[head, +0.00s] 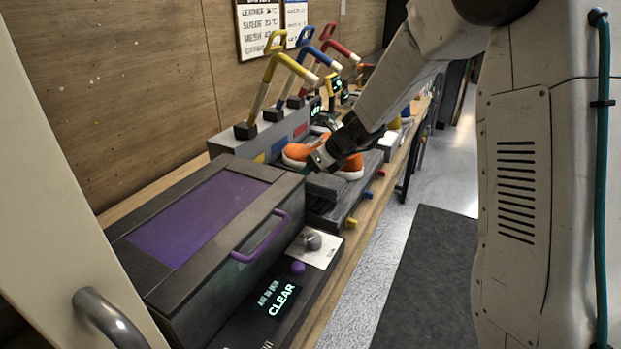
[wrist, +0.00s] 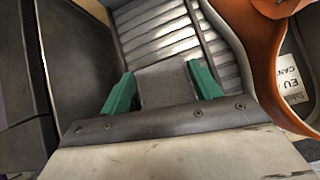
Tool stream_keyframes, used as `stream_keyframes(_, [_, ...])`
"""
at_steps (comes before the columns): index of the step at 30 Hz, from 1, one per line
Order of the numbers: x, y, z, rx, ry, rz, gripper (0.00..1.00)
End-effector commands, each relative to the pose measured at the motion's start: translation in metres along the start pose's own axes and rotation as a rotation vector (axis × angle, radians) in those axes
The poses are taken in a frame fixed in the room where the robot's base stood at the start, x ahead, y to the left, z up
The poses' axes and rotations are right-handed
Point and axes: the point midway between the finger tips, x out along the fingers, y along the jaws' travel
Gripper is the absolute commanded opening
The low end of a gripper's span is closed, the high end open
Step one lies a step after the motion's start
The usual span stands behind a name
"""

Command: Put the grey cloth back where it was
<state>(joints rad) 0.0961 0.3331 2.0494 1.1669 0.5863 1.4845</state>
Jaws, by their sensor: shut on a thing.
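My gripper (wrist: 163,90) has green fingers and is shut on the grey cloth (wrist: 165,85), which shows between the fingertips in the wrist view. A ribbed metal surface (wrist: 165,30) lies just beyond the cloth. I cannot tell whether the cloth touches it. In the head view my gripper (head: 318,160) is beside the orange sneaker (head: 298,152), which has a white sole. The arm hides part of the sneaker, and I cannot make out the cloth there. The sneaker also fills the right side of the wrist view (wrist: 255,35), with a white label inside.
A dark box with a purple window (head: 205,215) and purple handle stands in front, by a panel reading CLEAR (head: 283,298). Yellow, blue and red levers (head: 268,75) rise behind the sneaker along the wall. A dark mat (head: 428,270) lies on the clear floor at right.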

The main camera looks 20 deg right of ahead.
Motion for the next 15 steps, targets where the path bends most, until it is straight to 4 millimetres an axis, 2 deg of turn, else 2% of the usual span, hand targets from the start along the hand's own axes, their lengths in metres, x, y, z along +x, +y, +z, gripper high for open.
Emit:
stream_keyframes(4, [0.015, -0.002, -0.014, 0.003, 0.002, 0.001, 0.26])
stream_keyframes(15, [0.018, -0.003, -0.017, 0.002, 0.001, 0.000, 0.26])
